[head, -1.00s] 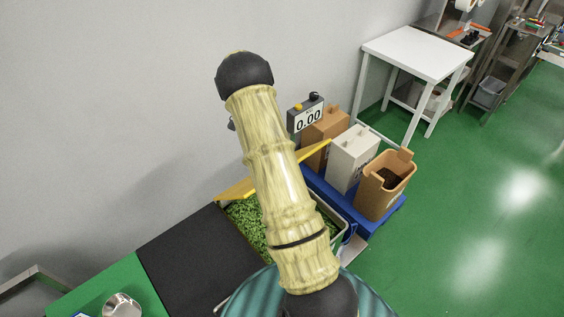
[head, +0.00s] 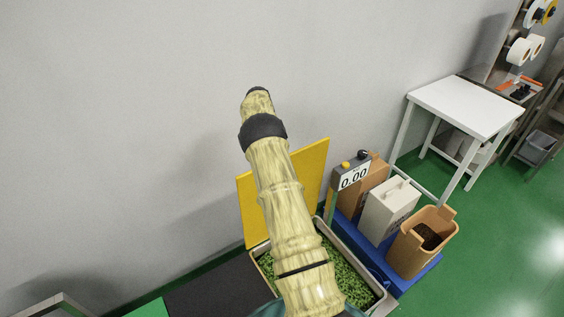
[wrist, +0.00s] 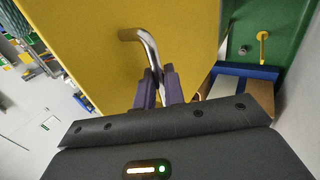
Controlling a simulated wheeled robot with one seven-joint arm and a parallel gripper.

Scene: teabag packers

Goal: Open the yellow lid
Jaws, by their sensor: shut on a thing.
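The yellow lid (head: 311,172) stands raised and nearly upright along the back of a metal bin (head: 382,297) filled with green leaves (head: 345,270). My arm covers its middle in the head view. In the wrist view the lid (wrist: 75,35) fills much of the picture, with a bent metal handle (wrist: 148,45) on it. My gripper (wrist: 158,78) is shut on this handle, its dark fingers on either side of the bar. In the head view the gripper is hidden behind my arm.
A blue platform right of the bin holds a cardboard box, a white box (head: 388,210) and an open tan bin (head: 421,243). A display reading 0.00 (head: 352,178) stands near the lid. A white table (head: 466,106) is further back. The grey wall is close behind the lid.

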